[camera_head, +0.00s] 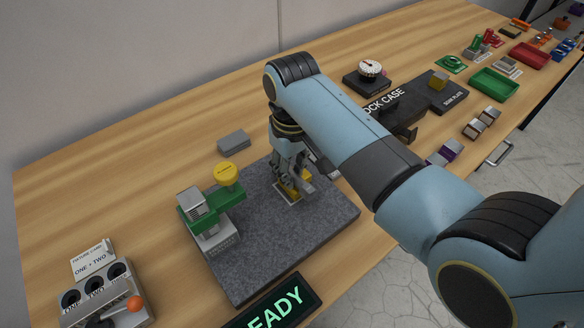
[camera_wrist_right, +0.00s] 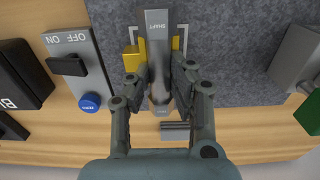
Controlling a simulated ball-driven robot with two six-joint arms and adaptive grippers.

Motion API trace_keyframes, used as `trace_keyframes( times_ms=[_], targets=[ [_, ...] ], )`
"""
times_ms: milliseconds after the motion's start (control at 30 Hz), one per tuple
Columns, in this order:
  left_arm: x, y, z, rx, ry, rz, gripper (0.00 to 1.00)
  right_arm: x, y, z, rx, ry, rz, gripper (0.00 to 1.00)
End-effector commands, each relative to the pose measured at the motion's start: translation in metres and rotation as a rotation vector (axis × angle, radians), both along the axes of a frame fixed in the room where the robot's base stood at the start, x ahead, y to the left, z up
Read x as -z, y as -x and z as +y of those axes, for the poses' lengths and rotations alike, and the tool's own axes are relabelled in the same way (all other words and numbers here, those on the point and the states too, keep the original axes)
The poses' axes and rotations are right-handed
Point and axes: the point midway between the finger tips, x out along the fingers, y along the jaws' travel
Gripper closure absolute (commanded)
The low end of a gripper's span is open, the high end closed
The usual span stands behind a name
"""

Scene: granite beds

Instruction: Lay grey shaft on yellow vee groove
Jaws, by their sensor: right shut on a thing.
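The grey shaft (camera_wrist_right: 157,35), marked SHAFT, lies between the fingers of my right gripper (camera_wrist_right: 160,82) in the right wrist view. My right gripper is shut on it. The yellow vee groove (camera_wrist_right: 131,57) shows on both sides of the shaft; the shaft covers its middle. In the head view my right gripper (camera_head: 292,180) is low over the yellow vee groove (camera_head: 283,187), which stands on the granite bed (camera_head: 325,222). I cannot tell whether the shaft touches the groove. My left gripper is not in view.
A grey block (camera_head: 233,141) lies behind the bed. A READY display (camera_head: 272,306) sits at the front. A switch box (camera_wrist_right: 77,75) with a blue button is nearby.

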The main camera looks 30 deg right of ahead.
Motion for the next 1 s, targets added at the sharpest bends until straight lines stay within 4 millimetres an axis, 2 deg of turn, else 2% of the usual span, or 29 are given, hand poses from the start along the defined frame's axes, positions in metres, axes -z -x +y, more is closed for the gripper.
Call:
trace_keyframes(
  times_ms=[167, 200, 400, 767, 867, 1000],
  targets=[
    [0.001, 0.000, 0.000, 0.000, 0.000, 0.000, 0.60, 0.004, 0.002, 0.000, 0.000, -0.001, 0.005, 1.00],
    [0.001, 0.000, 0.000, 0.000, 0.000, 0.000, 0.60, 0.004, 0.003, 0.000, 0.000, -0.001, 0.005, 0.81],
    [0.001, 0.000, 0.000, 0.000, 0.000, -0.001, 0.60, 0.004, 0.003, 0.001, -0.001, -0.001, 0.007, 0.55],
    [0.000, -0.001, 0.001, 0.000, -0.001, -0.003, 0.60, 0.000, 0.003, 0.000, -0.001, -0.001, 0.006, 0.55],
    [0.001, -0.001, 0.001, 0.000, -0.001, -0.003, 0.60, -0.013, 0.002, 0.001, -0.001, -0.001, 0.003, 0.55],
    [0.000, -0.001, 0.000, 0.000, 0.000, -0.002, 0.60, -0.044, 0.000, 0.001, -0.001, -0.001, 0.000, 0.55]
  ],
)
